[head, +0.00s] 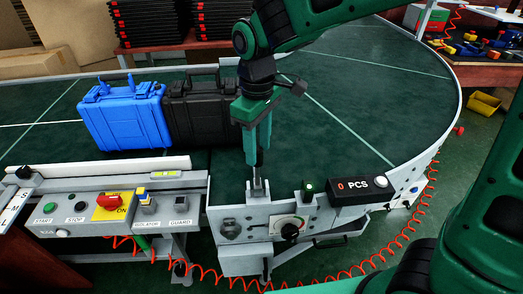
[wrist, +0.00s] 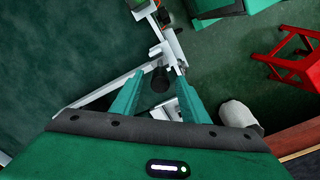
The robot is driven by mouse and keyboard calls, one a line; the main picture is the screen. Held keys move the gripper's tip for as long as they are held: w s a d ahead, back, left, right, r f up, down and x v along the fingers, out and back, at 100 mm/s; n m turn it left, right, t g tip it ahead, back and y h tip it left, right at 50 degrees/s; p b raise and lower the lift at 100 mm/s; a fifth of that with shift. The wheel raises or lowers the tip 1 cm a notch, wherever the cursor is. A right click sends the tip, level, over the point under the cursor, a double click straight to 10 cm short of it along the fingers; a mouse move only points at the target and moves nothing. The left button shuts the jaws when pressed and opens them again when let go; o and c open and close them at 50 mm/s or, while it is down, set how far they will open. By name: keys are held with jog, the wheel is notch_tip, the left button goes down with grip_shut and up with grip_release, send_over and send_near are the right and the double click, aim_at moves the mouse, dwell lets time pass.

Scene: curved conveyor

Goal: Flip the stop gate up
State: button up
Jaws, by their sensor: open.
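My gripper (head: 256,165) points straight down over the conveyor's near edge, at the front of the curve. Its two green fingers are apart in the wrist view (wrist: 160,76). A dark round knob (wrist: 160,80) shows between the fingers there; I cannot tell whether they touch it. In the head view, a grey metal upright piece (head: 258,190) stands just below the fingertips, at the notched white bracket of the edge. It looks like part of the stop gate, but my gripper hides much of it, and its position is unclear.
A blue case (head: 125,115) and a black case (head: 208,110) stand on the green belt left of my gripper. A control panel (head: 110,207) is at lower left. A counter box (head: 360,188) reading 0 PCS sits to the right. A red coiled hose (head: 330,272) hangs below.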

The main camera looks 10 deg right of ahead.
jog(key=shift+f, duration=1.05)
